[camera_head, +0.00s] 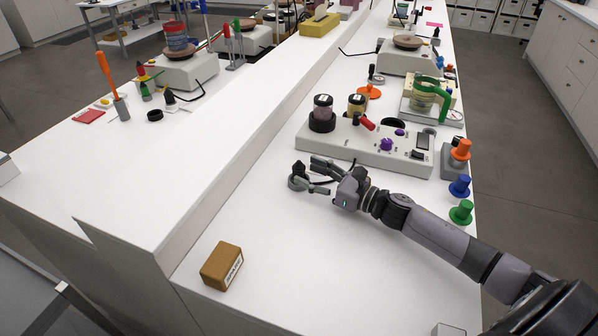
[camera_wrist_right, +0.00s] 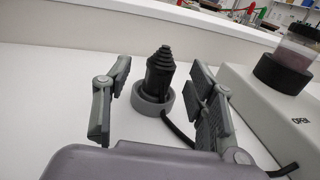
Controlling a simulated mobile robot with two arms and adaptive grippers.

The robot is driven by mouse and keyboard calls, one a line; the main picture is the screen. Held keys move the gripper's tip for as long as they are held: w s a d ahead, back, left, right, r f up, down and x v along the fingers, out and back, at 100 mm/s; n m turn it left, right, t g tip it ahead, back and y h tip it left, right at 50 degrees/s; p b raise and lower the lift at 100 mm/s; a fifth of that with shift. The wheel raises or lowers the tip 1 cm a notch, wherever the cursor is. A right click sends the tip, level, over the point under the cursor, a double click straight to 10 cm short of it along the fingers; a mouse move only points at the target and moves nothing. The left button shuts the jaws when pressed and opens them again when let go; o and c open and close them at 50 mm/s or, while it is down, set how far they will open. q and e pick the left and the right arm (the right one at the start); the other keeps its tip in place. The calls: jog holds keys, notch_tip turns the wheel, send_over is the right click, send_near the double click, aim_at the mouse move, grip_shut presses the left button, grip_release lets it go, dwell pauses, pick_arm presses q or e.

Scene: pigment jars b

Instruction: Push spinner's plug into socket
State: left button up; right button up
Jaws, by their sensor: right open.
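A black plug with a ribbed, tapering top (camera_wrist_right: 159,72) stands upright in a grey ring holder (camera_wrist_right: 150,104). A black cable (camera_wrist_right: 178,130) runs from its foot behind my right gripper's finger towards the long grey-white console (camera_head: 345,147). My right gripper (camera_head: 312,176) is open just short of the plug. In the right wrist view the plug stands between the two spread fingers, a little beyond them, with clear gaps on both sides. In the head view the plug and holder (camera_head: 297,184) show small and dark at the fingertips. I cannot make out which part is the socket. My left gripper is not in view.
The console carries two jars (camera_head: 322,107), a red-handled lever (camera_head: 367,123) and purple knobs (camera_head: 386,144). Orange, blue and green knobs (camera_head: 461,212) line the right edge. A brown box (camera_head: 221,266) lies front left. A raised ledge (camera_head: 215,180) bounds the left; the worktop between is clear.

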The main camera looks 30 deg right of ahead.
aim_at(298, 168)
jog(key=p+x, duration=0.1)
jog(key=x, duration=0.3)
jog(key=shift+w, duration=0.2)
jog(key=shift+s, duration=0.1)
jog(key=shift+c, duration=0.3)
grip_shut()
